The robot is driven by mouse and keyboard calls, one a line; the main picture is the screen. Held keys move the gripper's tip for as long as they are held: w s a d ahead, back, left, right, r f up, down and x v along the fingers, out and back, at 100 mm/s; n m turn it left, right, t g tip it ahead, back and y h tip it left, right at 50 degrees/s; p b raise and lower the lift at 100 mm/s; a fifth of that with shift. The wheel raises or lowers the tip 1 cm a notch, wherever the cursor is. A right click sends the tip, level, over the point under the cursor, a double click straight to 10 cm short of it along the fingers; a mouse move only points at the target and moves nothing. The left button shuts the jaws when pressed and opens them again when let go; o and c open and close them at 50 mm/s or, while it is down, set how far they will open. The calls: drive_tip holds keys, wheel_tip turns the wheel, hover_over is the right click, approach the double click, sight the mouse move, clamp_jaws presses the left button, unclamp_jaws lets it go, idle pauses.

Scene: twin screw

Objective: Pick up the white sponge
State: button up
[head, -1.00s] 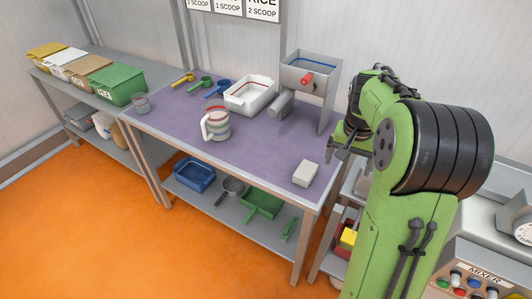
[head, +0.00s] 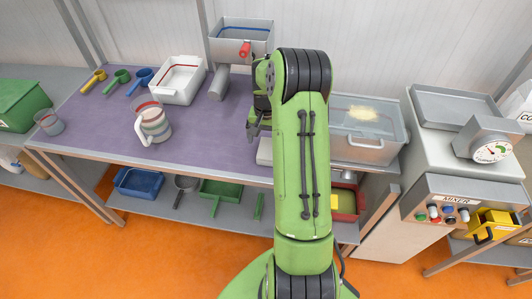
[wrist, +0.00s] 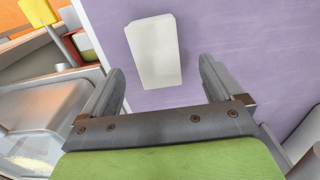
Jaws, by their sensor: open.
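The white sponge (wrist: 153,52) is a pale block lying on the purple table top (wrist: 225,25), near the table's edge. In the wrist view it sits ahead of my gripper (wrist: 160,85), roughly between the lines of the two fingers. The fingers are apart with nothing between them that I can see held. In the head view only the left part of the sponge (head: 264,152) shows; my green arm hides the rest. My gripper (head: 256,128) is partly hidden there too, just above and behind the sponge.
A grey hopper (head: 241,40) stands behind. A clear lidded bin (head: 365,132) and the mixer panel (head: 450,200) are to the right.

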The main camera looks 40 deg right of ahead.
sight(267, 148)
drive_tip(key=f, duration=0.3)
drive_tip(key=f+b, duration=0.1)
drive_tip(key=f, duration=0.1)
drive_tip(key=shift+s+d+f, duration=0.15)
drive_tip(key=shift+d+f, duration=0.05)
drive_tip(key=shift+f, duration=0.2)
drive_tip(key=c, duration=1)
wheel_tip(267, 148, up, 10)
drive_tip(key=shift+r+p, duration=0.1)
drive_tip(key=shift+p, duration=0.85)
